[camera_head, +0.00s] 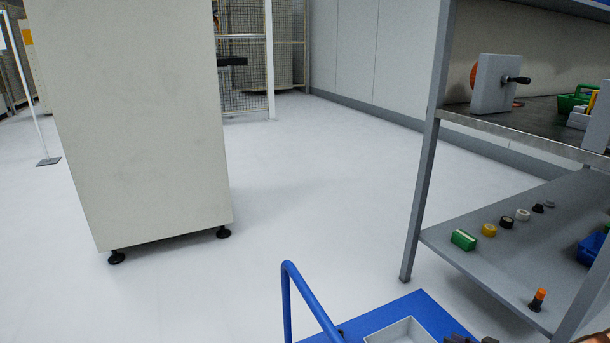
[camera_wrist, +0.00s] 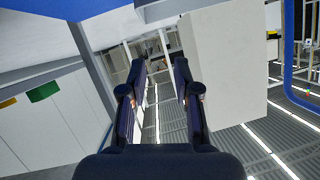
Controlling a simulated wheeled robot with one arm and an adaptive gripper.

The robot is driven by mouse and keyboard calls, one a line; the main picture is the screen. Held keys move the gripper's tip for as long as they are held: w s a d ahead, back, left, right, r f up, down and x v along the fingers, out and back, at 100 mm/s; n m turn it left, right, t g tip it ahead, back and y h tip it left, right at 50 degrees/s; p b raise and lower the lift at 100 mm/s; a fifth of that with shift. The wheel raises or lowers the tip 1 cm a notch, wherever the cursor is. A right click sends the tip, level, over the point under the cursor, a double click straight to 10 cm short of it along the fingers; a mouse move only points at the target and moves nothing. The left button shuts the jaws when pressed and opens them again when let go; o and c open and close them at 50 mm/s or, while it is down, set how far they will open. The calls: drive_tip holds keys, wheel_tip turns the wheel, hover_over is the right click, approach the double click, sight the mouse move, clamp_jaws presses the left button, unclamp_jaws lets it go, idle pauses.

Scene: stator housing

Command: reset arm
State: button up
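My gripper (camera_wrist: 160,78) shows in the wrist view, with its two dark fingers spread apart and nothing between them. It points away into open space and touches nothing that I can see. The wrist picture is tilted, with the floor and ceiling hard to tell apart.
A tall pale cabinet (camera_head: 135,120) stands at left on black feet. At right is a metal workbench (camera_head: 420,200) with a crank block (camera_head: 495,85) on top and small parts on its lower shelf. A blue platform with a blue rail (camera_head: 308,295) and grey tray (camera_head: 402,331) is at the bottom.

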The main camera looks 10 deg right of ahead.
drive_tip(key=a+r+n+g+y+p, duration=0.3)
drive_tip(key=a+r+p, duration=0.4)
drive_tip(key=a+r, duration=0.8)
drive_tip(key=a+r+g+y+p, duration=0.35)
drive_tip(key=a+r+p, duration=0.25)
drive_tip(key=a+r, duration=0.85)
drive_tip(key=s+a+r+g+h+p, duration=0.3)
drive_tip(key=s+a+r+g+p, duration=0.15)
drive_tip(key=s+r+p, duration=0.65)
drive_tip(key=s+a+r+g+h+p, duration=0.4)
drive_tip(key=s+r, duration=0.5)
drive_tip(key=r, duration=0.7)
drive_tip(key=s+d+r+m+h+p, duration=0.2)
drive_tip(key=s+d+r+h+p, duration=0.1)
drive_tip(key=s+r+p, duration=0.3)
drive_tip(key=s+d+r+m+t+h+p, duration=0.1)
drive_tip(key=s+d+r+m+h+p, duration=0.2)
drive_tip(key=s+r+p, duration=0.4)
drive_tip(key=shift+s+d+m, duration=0.3)
drive_tip(key=shift+s+d, duration=0.05)
drive_tip(key=shift+s, duration=0.05)
drive_tip(key=shift+f, duration=0.1)
